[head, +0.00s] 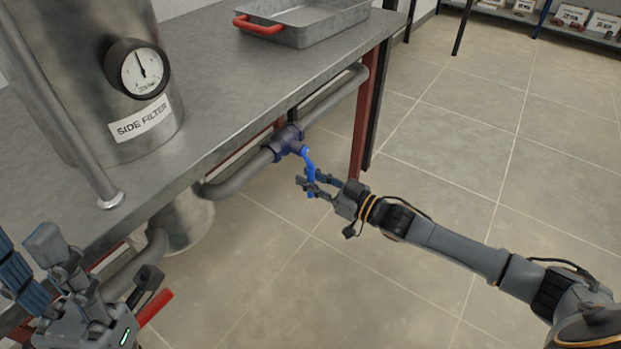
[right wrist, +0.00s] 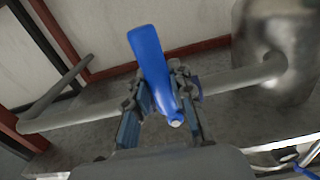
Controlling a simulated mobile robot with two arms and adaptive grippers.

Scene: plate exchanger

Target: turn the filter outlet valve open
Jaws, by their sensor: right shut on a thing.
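The filter outlet valve has a dark blue body (head: 287,140) on a grey pipe below the bench edge in the head view. Its bright blue lever (head: 307,158) sticks out from the body toward the lower right, across the pipe. In the right wrist view the lever (right wrist: 150,62) also lies across the pipe. My right gripper (head: 314,184) is shut on the lever, with its fingers on either side; it also shows in the right wrist view (right wrist: 166,98). My left gripper (head: 92,262) is open and empty at the lower left of the head view.
The steel side filter (head: 85,85) with a gauge (head: 144,73) stands on the grey bench (head: 225,88). A metal tray (head: 305,22) with a red handle sits at the back. The pipe (head: 240,176) runs below the bench edge, near a red leg (head: 366,120). The tiled floor at right is clear.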

